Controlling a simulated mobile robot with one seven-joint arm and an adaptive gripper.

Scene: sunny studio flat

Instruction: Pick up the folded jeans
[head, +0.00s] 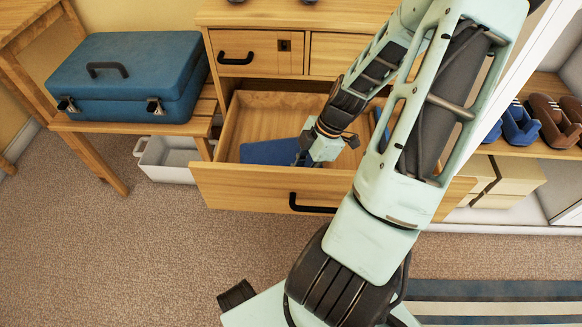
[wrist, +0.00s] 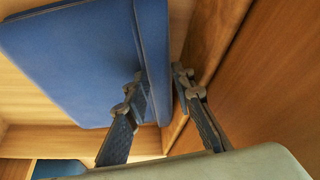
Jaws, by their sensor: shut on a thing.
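The folded jeans (head: 268,152) are a flat blue bundle in the open lower drawer (head: 240,182). In the wrist view the jeans (wrist: 75,60) fill the upper left, with their thick edge between the fingers. My gripper (wrist: 158,85) is shut on that edge, one finger across the blue face and the other on the side by the wooden wall. In the head view my gripper (head: 303,158) reaches into the drawer at the right end of the jeans. The arm hides part of the drawer, and I cannot tell whether the jeans are off its floor.
Another blue thing (head: 378,122) shows partly behind my arm in the drawer. A blue case (head: 130,80) lies on a wooden bench at left, with a grey bin (head: 172,160) below. Shoes (head: 552,120) stand on the right shelf.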

